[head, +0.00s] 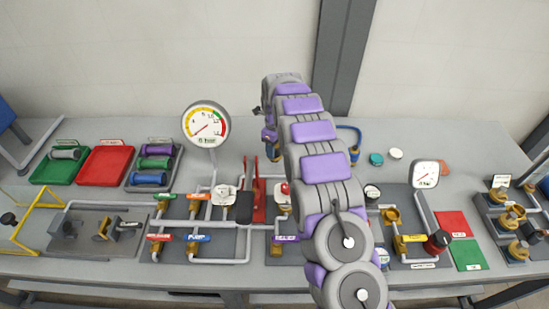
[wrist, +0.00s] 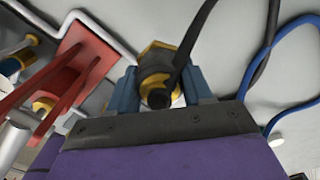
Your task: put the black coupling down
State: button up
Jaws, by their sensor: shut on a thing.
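My gripper (wrist: 163,88) shows its two blue fingers in the wrist view, closed on either side of the black coupling (wrist: 158,68). The coupling is a brass-yellow fitting with a dark collar, and the black hose (wrist: 235,45) runs from it up to the right. In the head view my gripper (head: 269,138) is at the far end of my arm, above the back part of the bench, largely covered by my wrist. The coupling cannot be made out there.
A red stand (head: 259,195) is just in front of my gripper. A blue hose (head: 356,141) lies to the right, with teal (head: 376,159) and white (head: 396,154) caps. Green (head: 50,172) and red (head: 105,165) trays are at left. Bare bench (head: 455,140) shows at back right.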

aim_at(278, 154)
jog(key=f, duration=0.1)
jog(key=d+f, duration=0.1)
jog(key=f, duration=0.1)
jog(key=d+f+b, duration=0.1)
jog(key=shift+f, duration=0.15)
jog(key=shift+a, duration=0.55)
jog(key=o, duration=0.9)
jog(key=shift+a+f, duration=0.1)
jog(key=shift+a, duration=0.15)
jog(key=shift+o, duration=1.3)
jog(key=shift+d, duration=0.55)
jog(key=shift+a+r, duration=0.2)
jog(key=shift+r, duration=0.3)
jog(key=r+p, duration=0.2)
jog(key=r, duration=0.8)
jog(key=shift+d+r+p, duration=0.1)
jog(key=shift+d+p, duration=0.1)
jog(key=shift+p, duration=0.1)
jog(key=shift+s+r, duration=0.1)
jog(key=shift+r, duration=0.3)
jog(key=shift+a+r, duration=0.2)
